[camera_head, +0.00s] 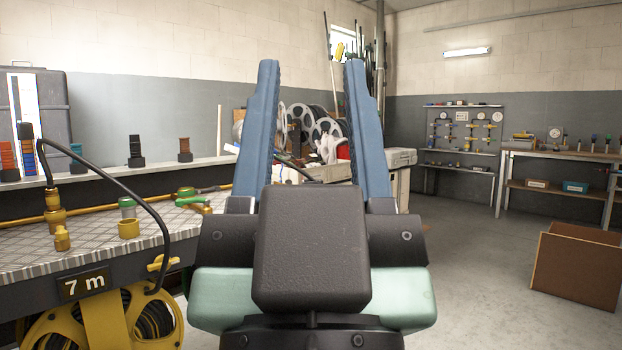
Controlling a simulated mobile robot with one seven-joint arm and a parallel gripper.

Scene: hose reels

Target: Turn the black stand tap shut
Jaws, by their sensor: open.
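My gripper (311,68) is in the middle of the view, pointing away from me, its two blue fingers wide apart with nothing between them. I cannot make out a black stand tap for certain; my gripper and wrist cover the middle of the view. A green-handled tap (191,199) lies on the patterned bench top (95,243) at left, apart from my gripper.
A yellow hose reel (106,318) marked 7 m sits under the bench. Brass fittings (61,238) stand on top. Grey reels (325,128) and a worktable (402,157) are behind my fingers. A brown box (578,266) stands at right; the floor (470,250) before it is clear.

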